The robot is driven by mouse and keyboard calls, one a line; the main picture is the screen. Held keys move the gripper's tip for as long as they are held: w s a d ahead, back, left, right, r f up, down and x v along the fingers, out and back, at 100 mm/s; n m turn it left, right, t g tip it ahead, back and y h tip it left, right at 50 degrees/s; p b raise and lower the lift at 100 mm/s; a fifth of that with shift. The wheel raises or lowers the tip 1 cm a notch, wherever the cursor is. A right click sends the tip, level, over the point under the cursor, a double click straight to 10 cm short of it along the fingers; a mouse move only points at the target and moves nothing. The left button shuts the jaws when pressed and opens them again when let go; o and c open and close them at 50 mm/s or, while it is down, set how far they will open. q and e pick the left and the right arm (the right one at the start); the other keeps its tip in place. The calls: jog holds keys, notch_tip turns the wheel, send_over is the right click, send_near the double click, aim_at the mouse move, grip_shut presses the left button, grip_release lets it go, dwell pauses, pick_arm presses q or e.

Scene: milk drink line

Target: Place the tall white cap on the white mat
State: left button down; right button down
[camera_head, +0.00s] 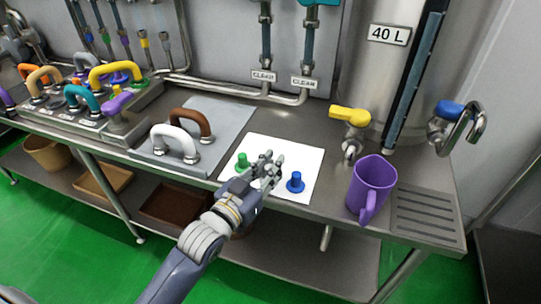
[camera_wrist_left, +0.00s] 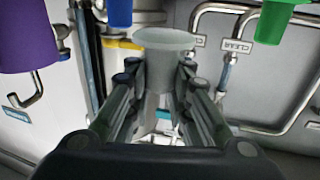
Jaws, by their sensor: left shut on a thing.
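The white mat (camera_head: 307,158) lies on the steel counter. A green cap (camera_head: 242,160) stands on its left part and a blue cap (camera_head: 295,182) on its right part. My left gripper (camera_head: 268,170) is over the mat between these two caps. In the left wrist view the left gripper (camera_wrist_left: 163,95) is shut on the tall white cap (camera_wrist_left: 164,50), which looks pale grey with a wide flared end. The head view does not clearly show the white cap, and I cannot tell whether it touches the mat. My right gripper is not in view.
A purple mug (camera_head: 371,186) stands right of the mat, beside a drain grate (camera_head: 425,215). A grey plate (camera_head: 232,118) with white (camera_head: 176,138) and brown (camera_head: 190,117) handles is to the left. A yellow valve handle (camera_head: 350,115) is behind. The mat's back right is clear.

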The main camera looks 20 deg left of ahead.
pick_arm(q)
jog(key=w, duration=0.2)
jog(key=w+a, duration=0.1)
jog(key=w, duration=0.1)
jog(key=w+a, duration=0.1)
jog(key=w, duration=0.2)
jog(key=shift+f, duration=0.35)
jog(key=shift+w+f, duration=0.1)
jog(key=shift+f, duration=1.6)
jog(key=shift+f, duration=0.15)
jog(key=c, duration=1.4)
grip_release()
jog(key=shift+c, duration=0.2)
jog(key=shift+s+a, duration=0.1)
jog(key=shift+s, duration=0.15)
jog(key=v, duration=1.1)
jog(key=shift+s, duration=0.3)
